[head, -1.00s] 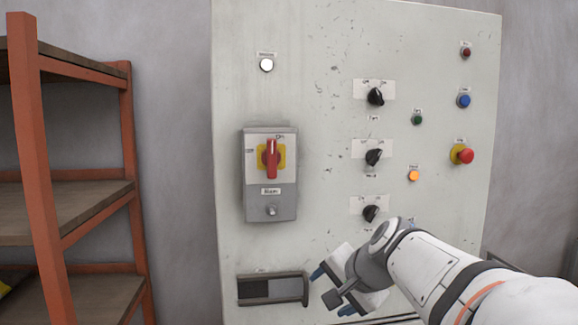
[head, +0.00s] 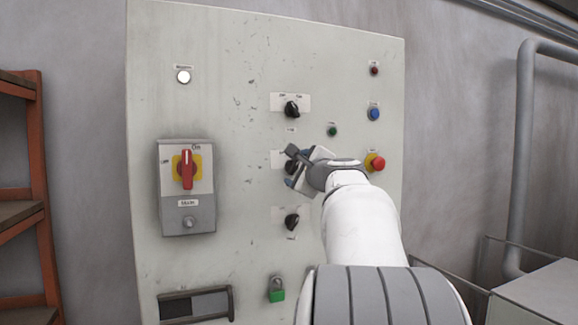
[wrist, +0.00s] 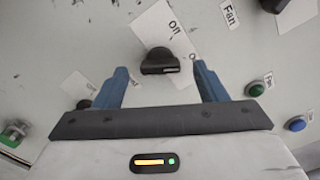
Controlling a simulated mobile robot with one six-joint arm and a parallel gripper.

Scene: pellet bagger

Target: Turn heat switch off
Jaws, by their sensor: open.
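The heat switch (head: 291,167) is the middle of three black rotary knobs on the pale panel. In the head view my gripper (head: 296,168) is in front of it and partly hides it. In the wrist view the knob (wrist: 158,62) lies between my two open blue fingertips (wrist: 160,78), with a gap on each side. Whether the fingers reach the knob's depth, I cannot tell.
The fan knob (head: 292,109) is above and another black knob (head: 292,221) below. The red main switch (head: 187,170) stands out at left. A red-yellow emergency button (head: 375,162) is close right of my gripper.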

